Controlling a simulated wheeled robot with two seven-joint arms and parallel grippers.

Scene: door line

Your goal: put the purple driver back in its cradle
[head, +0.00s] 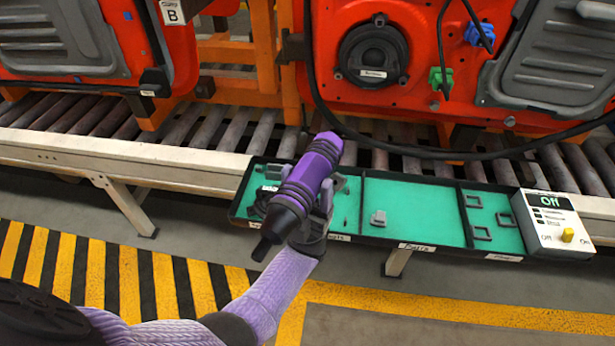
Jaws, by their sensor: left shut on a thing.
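The purple driver (318,160) is a thick cylinder with black bands and a dark narrow nose. My left gripper (318,208) is shut on its body, with the arm coming in from below. The driver slants, its purple end up and right, its nose down and left. It appears in front of the left part of a teal tray (407,195) with a black rim. I cannot tell its height above the tray. Dark and grey fittings show around it in the left compartment, partly hidden; I cannot tell which is the cradle. My right gripper is not in view.
Small grey pieces (378,218) sit in the tray's other compartments. A white control box (553,225) with a yellow switch and a display reading "Off" stands at its right end. Behind runs a roller conveyor (215,130) with red doors (440,70) and a hanging black cable.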

